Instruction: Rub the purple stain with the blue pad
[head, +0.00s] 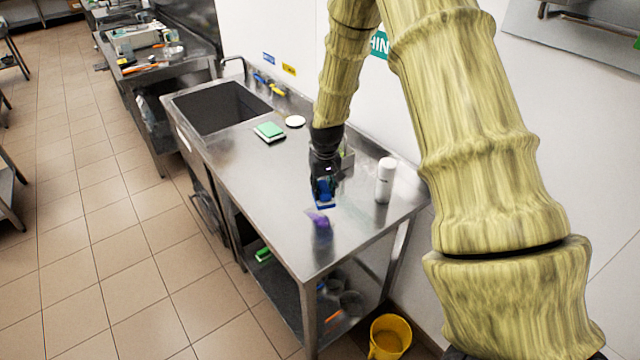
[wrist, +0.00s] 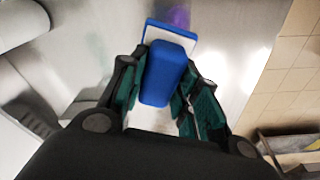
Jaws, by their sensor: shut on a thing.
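The purple stain (head: 320,219) is a small smear on the steel counter (head: 265,185), toward its near end. Its edge also shows in the wrist view (wrist: 179,17), just beyond the pad. The blue pad (head: 325,192) has a blue grip block and a flat base with a pale layer; it shows large in the wrist view (wrist: 163,75). My gripper (head: 324,180) is shut on the blue block and points down, with the pad just behind the stain in the head view. I cannot tell whether the pad touches the counter.
A white bottle (head: 384,180) stands right of my gripper. A green sponge (head: 269,131) and a white round item (head: 295,121) lie near the sink (head: 220,106). A yellow bucket (head: 390,337) is on the floor. The counter left of my gripper is clear.

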